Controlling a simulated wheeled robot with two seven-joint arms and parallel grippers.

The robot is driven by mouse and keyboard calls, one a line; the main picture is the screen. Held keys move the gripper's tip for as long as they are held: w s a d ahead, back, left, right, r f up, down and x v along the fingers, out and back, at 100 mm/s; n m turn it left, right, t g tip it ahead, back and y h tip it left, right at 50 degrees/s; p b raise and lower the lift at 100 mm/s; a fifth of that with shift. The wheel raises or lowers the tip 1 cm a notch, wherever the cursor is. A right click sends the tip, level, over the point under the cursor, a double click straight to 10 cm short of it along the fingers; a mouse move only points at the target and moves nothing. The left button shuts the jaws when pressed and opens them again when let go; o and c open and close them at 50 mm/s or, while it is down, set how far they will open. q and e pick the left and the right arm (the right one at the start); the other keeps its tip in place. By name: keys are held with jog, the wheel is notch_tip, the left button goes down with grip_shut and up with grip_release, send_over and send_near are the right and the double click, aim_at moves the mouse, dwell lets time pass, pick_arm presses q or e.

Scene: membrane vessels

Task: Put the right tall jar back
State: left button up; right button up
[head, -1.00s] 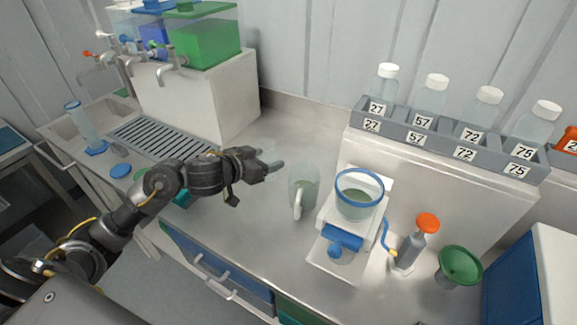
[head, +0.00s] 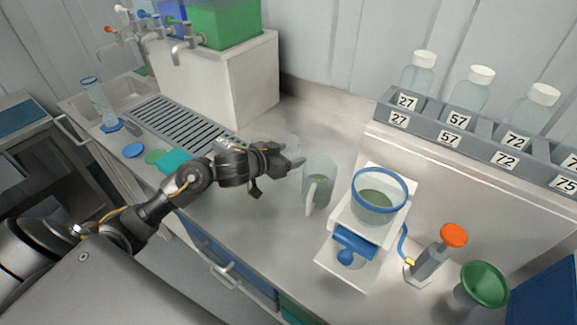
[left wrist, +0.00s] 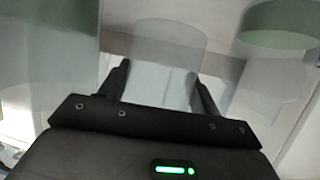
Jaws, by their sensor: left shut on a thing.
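My left gripper (head: 288,160) is shut on a clear, nearly invisible vessel, low over the steel counter. In the left wrist view, the fingers (left wrist: 160,85) stand on either side of this clear vessel (left wrist: 165,42). In the head view the gripper partly hides it, and a faint clear wall (head: 286,146) shows behind the fingers. I cannot tell whether its base touches the counter. A clear pitcher (head: 318,185) with a pale handle and greenish liquid stands just right of the fingertips. My right gripper is not in view.
A blue-rimmed vessel (head: 378,195) sits on a white stand right of the pitcher. An orange-topped dispenser (head: 437,255) and green funnel (head: 485,284) stand farther right. A grey rack (head: 447,131) holds numbered bottles behind. A steel drain grid (head: 180,127) lies left. Counter behind the gripper is clear.

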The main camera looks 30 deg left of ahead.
pick_arm(q)
jog(key=shift+f+b, duration=0.4)
jog(key=shift+f, duration=1.45)
jog(key=shift+f, duration=0.15)
jog(key=o, duration=1.1)
jog(key=shift+c, duration=0.2)
